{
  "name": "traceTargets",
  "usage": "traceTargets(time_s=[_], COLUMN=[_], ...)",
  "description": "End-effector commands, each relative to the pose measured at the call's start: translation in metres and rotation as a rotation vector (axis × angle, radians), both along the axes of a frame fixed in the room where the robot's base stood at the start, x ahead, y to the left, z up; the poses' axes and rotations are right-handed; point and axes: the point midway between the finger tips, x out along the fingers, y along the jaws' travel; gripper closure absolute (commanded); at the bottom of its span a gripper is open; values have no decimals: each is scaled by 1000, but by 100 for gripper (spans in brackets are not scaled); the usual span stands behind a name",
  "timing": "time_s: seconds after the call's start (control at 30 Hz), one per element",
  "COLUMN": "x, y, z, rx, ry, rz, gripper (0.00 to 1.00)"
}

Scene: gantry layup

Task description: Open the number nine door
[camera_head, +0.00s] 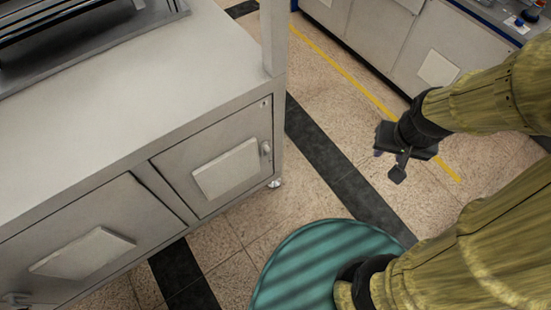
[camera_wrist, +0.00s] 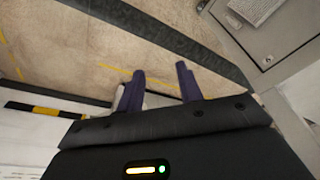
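A grey metal cabinet has two doors on its front in the head view. The right door (camera_head: 181,171) carries a pale raised plate (camera_head: 226,169) and a small latch (camera_head: 266,148) at its right edge. The left door (camera_head: 115,214) has a similar plate (camera_head: 84,254) and a latch (camera_head: 16,298) at the lower left. Both look closed. I can read no number on either. My gripper (camera_head: 390,160) is right of the cabinet, over the floor and apart from the doors. In the wrist view its two dark fingers (camera_wrist: 160,82) stand apart with nothing between them.
A teal round base (camera_head: 305,262) is at the bottom. Other pale cabinets (camera_head: 372,35) stand at the back right beyond a yellow floor line (camera_head: 345,73). Speckled floor lies open between. A grey door (camera_wrist: 285,40) with a lock is at the wrist view's upper right.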

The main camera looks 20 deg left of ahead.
Motion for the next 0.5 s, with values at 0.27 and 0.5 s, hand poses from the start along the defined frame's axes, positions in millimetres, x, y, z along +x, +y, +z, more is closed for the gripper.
traceTargets(time_s=[0.27, 0.5], x=[5, 41], y=[-1, -3], z=[-11, -81], rx=[-7, -54], ry=[-12, -106], rz=[14, 129], gripper=[64, 64])
